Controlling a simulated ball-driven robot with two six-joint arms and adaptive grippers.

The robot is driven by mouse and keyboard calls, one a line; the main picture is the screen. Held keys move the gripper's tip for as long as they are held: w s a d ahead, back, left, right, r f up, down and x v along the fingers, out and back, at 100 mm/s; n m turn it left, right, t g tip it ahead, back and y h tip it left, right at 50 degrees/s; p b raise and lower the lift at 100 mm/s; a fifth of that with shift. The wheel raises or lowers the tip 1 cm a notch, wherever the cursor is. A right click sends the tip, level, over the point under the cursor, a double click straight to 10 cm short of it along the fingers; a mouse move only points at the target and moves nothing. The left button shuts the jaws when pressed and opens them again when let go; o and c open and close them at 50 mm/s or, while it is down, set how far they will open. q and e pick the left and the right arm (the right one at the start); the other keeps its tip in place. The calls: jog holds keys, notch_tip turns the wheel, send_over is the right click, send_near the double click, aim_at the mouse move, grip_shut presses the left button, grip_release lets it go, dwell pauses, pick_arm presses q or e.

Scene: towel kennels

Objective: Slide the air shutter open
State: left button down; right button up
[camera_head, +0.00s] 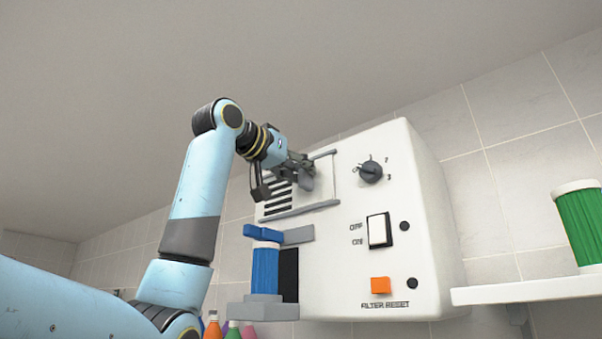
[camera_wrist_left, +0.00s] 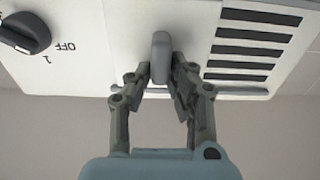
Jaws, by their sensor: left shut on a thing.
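The air shutter is a pale panel (camera_wrist_left: 180,15) with a grey upright handle, on the upper front of the white wall unit (camera_head: 345,270). Dark vent slots (camera_head: 277,200) show beside the shutter, between two grey rails. My left gripper (camera_head: 300,178) is at the shutter, in front of the slots' right end in the head view. In the left wrist view my left gripper (camera_wrist_left: 162,75) is shut on the grey handle (camera_wrist_left: 161,55), with one finger on each side. The right gripper is not in view.
A dial (camera_head: 370,171), an OFF/ON rocker switch (camera_head: 378,230) and an orange filter reset button (camera_head: 380,286) are on the unit's front. A blue cylinder (camera_head: 265,270) stands at its lower left. A shelf (camera_head: 530,290) holds a green roll (camera_head: 580,225) at right.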

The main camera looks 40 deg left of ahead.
pick_arm(q)
jog(key=c, duration=1.7)
grip_release()
jog(key=o, duration=0.5)
jog(key=shift+d, duration=0.3)
jog(key=shift+c, duration=0.2)
jog(key=shift+a, duration=0.2)
jog(key=shift+s, duration=0.3)
jog(key=s, duration=1.1)
jog(key=shift+s+a, duration=0.2)
jog(key=shift+a, duration=0.2)
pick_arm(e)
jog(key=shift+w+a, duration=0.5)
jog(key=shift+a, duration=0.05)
